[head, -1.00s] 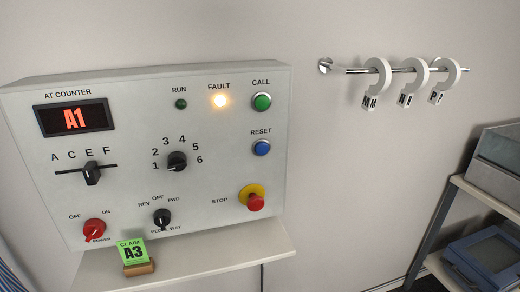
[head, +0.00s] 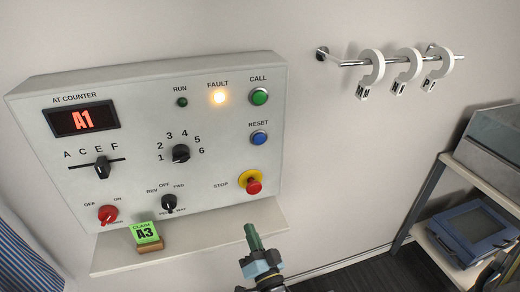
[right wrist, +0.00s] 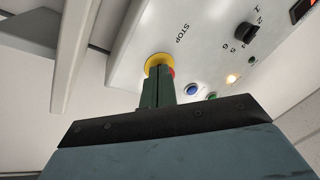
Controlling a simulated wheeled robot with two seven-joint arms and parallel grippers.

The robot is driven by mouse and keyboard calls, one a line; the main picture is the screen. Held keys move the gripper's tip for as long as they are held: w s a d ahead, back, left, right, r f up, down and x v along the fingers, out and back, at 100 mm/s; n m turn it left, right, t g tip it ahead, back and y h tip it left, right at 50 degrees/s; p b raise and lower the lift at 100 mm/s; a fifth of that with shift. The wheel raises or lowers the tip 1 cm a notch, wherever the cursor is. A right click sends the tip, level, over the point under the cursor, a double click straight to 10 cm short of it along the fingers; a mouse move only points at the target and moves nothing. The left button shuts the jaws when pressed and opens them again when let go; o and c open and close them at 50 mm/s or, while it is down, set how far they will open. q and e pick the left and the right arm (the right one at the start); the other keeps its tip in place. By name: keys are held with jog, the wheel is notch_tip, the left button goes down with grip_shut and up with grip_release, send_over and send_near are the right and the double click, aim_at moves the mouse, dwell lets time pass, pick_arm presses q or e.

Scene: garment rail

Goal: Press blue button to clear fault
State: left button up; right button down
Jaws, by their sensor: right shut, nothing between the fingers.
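The blue RESET button (head: 260,138) is on the right side of the grey control panel (head: 225,110), below the green CALL button (head: 259,97) and above the red STOP knob (head: 253,186). The amber FAULT lamp (head: 219,97) is lit. My right gripper (head: 251,230) is shut and empty, below the STOP knob and apart from the blue button. In the right wrist view the shut fingers (right wrist: 158,92) overlap the yellow-ringed STOP knob (right wrist: 157,62), and the blue button (right wrist: 191,90) shows just right of them. My left gripper is out of view.
A wall rail (head: 350,63) with several white hooks is at upper right. A rack (head: 428,190) with a blue device stands at right. Striped cloth (head: 25,262) hangs at lower left.

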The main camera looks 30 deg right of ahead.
aim_at(259, 139)
jog(key=s+d+r+m+h+p, duration=0.1)
jog(key=d+r+m+h, duration=0.1)
jog(key=r+m+h, duration=0.4)
jog(key=s+d+r+m+h+p, duration=0.1)
jog(key=d+r+m+h, duration=0.2)
jog(key=r, duration=1)
jog(key=m+h, duration=0.3)
jog(key=shift+r+m+p, duration=0.3)
jog(key=w+d+b, duration=0.2)
jog(key=w+b, duration=0.1)
jog(key=w, duration=0.5)
jog(key=shift+w+b, duration=0.2)
jog(key=shift+b, duration=0.2)
jog(key=shift+w, duration=0.1)
jog(key=shift+w+d, duration=0.1)
jog(key=shift+w, duration=0.2)
